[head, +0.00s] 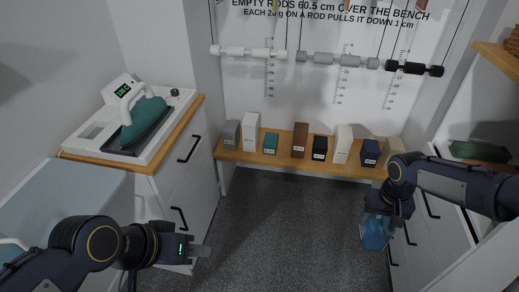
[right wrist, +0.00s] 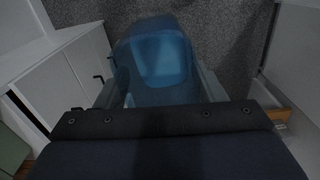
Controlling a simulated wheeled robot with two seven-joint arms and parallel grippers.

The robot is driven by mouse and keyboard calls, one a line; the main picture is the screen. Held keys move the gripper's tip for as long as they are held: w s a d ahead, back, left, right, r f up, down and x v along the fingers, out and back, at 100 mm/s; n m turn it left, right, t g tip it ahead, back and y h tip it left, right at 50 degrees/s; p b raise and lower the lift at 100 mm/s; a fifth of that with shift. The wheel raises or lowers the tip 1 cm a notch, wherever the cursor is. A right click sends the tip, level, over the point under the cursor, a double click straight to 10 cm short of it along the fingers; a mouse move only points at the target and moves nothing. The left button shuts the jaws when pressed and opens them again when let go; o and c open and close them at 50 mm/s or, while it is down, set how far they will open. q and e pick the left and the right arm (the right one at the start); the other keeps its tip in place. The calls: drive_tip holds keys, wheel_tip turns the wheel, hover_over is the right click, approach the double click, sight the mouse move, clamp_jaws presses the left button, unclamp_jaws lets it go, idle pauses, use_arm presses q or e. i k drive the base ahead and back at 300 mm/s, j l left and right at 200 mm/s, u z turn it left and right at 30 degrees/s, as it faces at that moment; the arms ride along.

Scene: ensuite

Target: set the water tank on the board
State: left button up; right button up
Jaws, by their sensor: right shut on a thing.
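The water tank (head: 374,235) is a translucent blue container. My right gripper (head: 376,222) is shut on it and holds it, pointing down, above the floor at the right. In the right wrist view the tank (right wrist: 160,62) is between the fingers. A pale blue-grey padded surface, which looks like the ironing board (head: 75,198), is at the lower left, partly behind my left arm. My left gripper (head: 202,252) is in front of the left cabinet, apart from the tank; its finger gap is unclear.
A teal iron (head: 142,118) stands on a white base (head: 80,137) with an empty recess, on the left cabinet. A low wooden bench (head: 270,158) at the back holds several blocks. Rods hang above it. Drawers line the right side. The middle floor is clear.

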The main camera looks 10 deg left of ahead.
sight(69, 203)
drive_tip(key=j+u, duration=0.2)
drive_tip(key=u, duration=1.7)
